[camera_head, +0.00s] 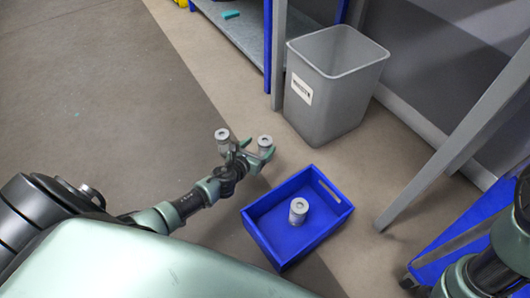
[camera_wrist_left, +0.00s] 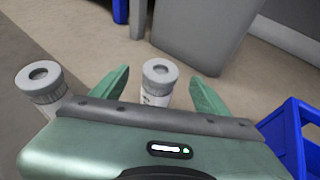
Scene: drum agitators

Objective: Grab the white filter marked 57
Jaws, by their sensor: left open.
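A pale grey-white filter (camera_head: 265,143) with a round cap stands between the fingers of my left gripper (camera_head: 262,152). In the left wrist view the filter (camera_wrist_left: 159,80) sits between the two spread green fingers of the gripper (camera_wrist_left: 160,75), with gaps on both sides. A second filter (camera_head: 222,136) is just left of the gripper, and it also shows in the left wrist view (camera_wrist_left: 40,84). A third filter (camera_head: 299,211) stands upright in the blue crate (camera_head: 327,225). I cannot read the number on any filter. My right gripper is out of view.
The blue crate stands just right of the left gripper. A grey bin (camera_head: 335,85) with a white label stands behind it. A blue-framed shelf (camera_head: 235,30) is at the back, and a slanted grey leg (camera_head: 450,140) is at the right. The floor at left is clear.

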